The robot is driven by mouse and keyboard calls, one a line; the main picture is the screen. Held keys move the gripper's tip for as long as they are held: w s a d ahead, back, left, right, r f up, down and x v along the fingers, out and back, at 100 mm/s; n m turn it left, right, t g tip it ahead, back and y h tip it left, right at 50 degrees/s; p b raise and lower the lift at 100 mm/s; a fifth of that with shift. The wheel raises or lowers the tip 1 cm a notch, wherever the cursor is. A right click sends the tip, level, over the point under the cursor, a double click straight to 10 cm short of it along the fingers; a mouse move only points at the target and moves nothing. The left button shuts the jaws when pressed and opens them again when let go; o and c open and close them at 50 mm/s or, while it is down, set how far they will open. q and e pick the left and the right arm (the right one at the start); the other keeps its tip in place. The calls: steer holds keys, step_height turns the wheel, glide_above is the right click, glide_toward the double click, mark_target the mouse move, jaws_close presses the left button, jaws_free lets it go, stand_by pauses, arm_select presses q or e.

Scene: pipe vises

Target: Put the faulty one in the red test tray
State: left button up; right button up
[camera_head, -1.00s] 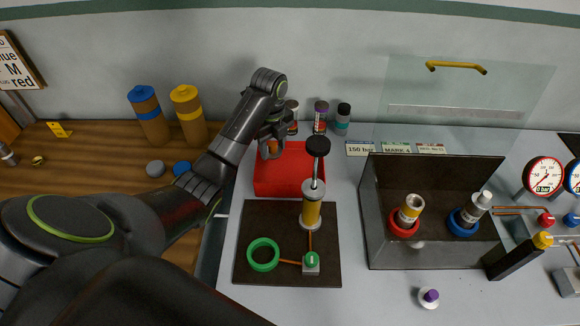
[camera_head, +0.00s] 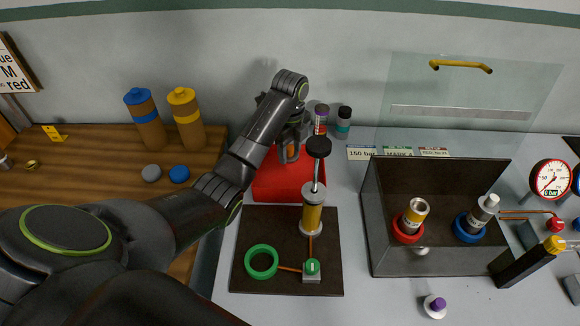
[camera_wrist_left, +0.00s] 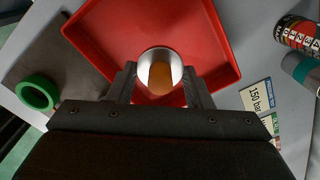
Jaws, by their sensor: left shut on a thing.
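My left gripper (camera_head: 290,142) is over the red test tray (camera_head: 282,190), seen in the head view. It is shut on a cylinder (camera_wrist_left: 160,76) with a pale metallic rim and an amber-orange middle, seen end-on between the fingers in the left wrist view. The tray (camera_wrist_left: 100,30) lies behind the cylinder there; I cannot tell whether they touch. In the head view the arm hides part of the tray and most of the held cylinder. Two other cylinders stand in the open box: one in a red ring (camera_head: 407,232), one in a blue ring (camera_head: 468,228).
A pump with a black knob (camera_head: 318,147) stands on a dark mat (camera_head: 262,225) with a green ring (camera_head: 261,261), close in front of the tray. Bottles (camera_head: 343,122) and label cards (camera_head: 361,154) are right of the gripper. The grey box (camera_head: 430,263) stands further right.

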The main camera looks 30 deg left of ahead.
mark_target(290, 155)
arm_select(q)
steer(key=shift+f, duration=2.3)
steer(key=shift+f, duration=0.1)
steer(key=o, duration=1)
steer(key=shift+o, duration=0.2)
steer(key=shift+r, duration=0.2)
step_height(290, 155, up, 5)
step_height(290, 155, up, 5)
steer(key=p, duration=0.5)
steer(key=shift+p, duration=0.35)
steer(key=shift+r+p, duration=0.9)
steer(key=shift+r, duration=0.05)
